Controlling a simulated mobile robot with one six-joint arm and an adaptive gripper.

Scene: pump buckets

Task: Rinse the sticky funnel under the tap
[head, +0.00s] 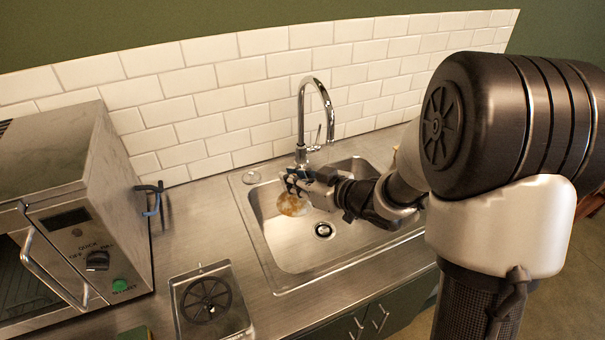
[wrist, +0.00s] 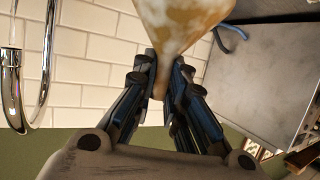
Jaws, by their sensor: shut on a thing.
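The funnel (head: 293,205) is pale with brown sticky patches. My gripper (head: 297,181) is shut on the funnel and holds it over the left part of the sink (head: 283,270). In the wrist view my gripper (wrist: 166,76) has its fingers closed around the narrow stem of the funnel (wrist: 185,22), whose wide part runs out of the top of the picture. The chrome tap (head: 301,118) arches up behind the sink, close to my gripper. In the wrist view the tap (wrist: 12,85) is at the left, apart from the funnel.
A steel machine (head: 125,185) with a dial and green button stands on the left of the counter. A blue-and-black hook-like thing (head: 151,197) is beside it. A square steel unit with a round black grate (head: 206,299) sits front left of the sink. White tiles (head: 262,75) line the wall.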

